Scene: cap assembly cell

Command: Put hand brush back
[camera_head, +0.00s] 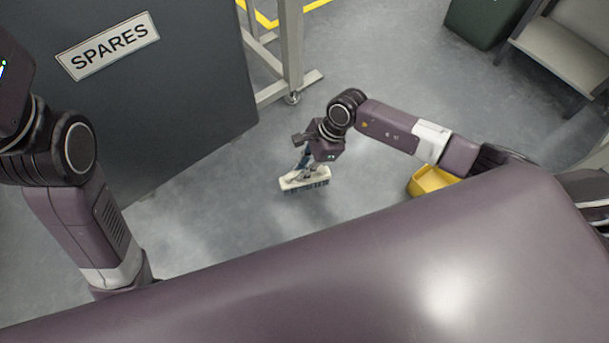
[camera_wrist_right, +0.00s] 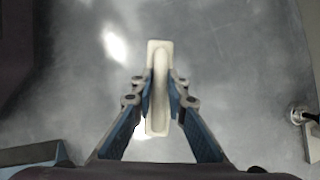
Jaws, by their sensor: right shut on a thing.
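A cream hand brush (camera_head: 306,181) with dark bristles pointing down hangs below my right gripper (camera_head: 303,166) in the head view. It looks to be above or close to the grey floor; the exact gap is hard to tell. In the right wrist view the brush (camera_wrist_right: 158,120) runs lengthwise between the two blue-padded fingers of my right gripper (camera_wrist_right: 160,98). The fingers press on both sides of its raised grip. My left arm is at the left of the head view, and the left gripper is not visible.
A dark cabinet (camera_head: 190,110) with a SPARES label stands at the left. A yellow bin (camera_head: 432,181) sits on the floor to the right of the brush. A pale wheeled frame (camera_head: 291,45) stands behind. A grey bench (camera_head: 553,53) is at the upper right. Floor around the brush is clear.

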